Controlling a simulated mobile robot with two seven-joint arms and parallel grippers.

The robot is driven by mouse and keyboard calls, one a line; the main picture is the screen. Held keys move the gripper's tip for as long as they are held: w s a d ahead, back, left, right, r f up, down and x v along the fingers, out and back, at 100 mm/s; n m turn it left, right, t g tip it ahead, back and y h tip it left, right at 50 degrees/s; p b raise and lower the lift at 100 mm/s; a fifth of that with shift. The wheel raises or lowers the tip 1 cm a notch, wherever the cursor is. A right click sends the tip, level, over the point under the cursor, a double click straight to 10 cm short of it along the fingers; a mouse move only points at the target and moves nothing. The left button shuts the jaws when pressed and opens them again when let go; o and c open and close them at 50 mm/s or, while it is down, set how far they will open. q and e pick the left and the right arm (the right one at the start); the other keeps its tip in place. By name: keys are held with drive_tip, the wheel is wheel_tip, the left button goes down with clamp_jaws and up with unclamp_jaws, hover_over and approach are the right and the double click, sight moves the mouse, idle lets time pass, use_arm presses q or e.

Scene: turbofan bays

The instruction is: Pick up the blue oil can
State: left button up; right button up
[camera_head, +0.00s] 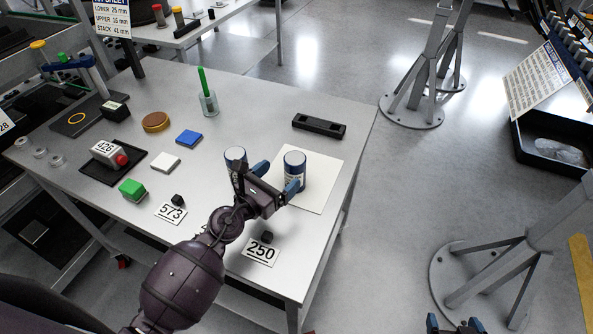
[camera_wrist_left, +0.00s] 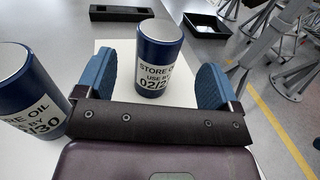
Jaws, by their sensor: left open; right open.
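Two dark blue oil cans with white labels and pale tops stand upright on the grey table. One can (camera_head: 295,166) is on a white sheet; in the left wrist view this can (camera_wrist_left: 157,62) reads "STORE OIL USE BY 02/2", the rest cut off. The other can (camera_head: 235,155) stands to its left, partly hidden by my gripper; in the left wrist view it (camera_wrist_left: 28,95) reads "02/30". My left gripper (camera_head: 277,177) is open, its blue fingers (camera_wrist_left: 157,82) either side of the sheet's can with visible gaps. My right gripper (camera_head: 455,325) is open and empty at the bottom edge.
The white sheet (camera_head: 322,190) lies near the table's right edge. A black tray (camera_head: 319,126) is behind it. A blue square (camera_head: 189,137), a white square (camera_head: 165,162), a green block (camera_head: 132,189) and number cards 573 (camera_head: 171,213) and 250 (camera_head: 261,252) lie nearby.

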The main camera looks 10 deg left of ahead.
sight(288, 169)
use_arm(q)
drive_tip(key=shift+x, duration=3.3)
drive_tip(key=shift+f, duration=0.15)
drive_tip(key=c, duration=1.1)
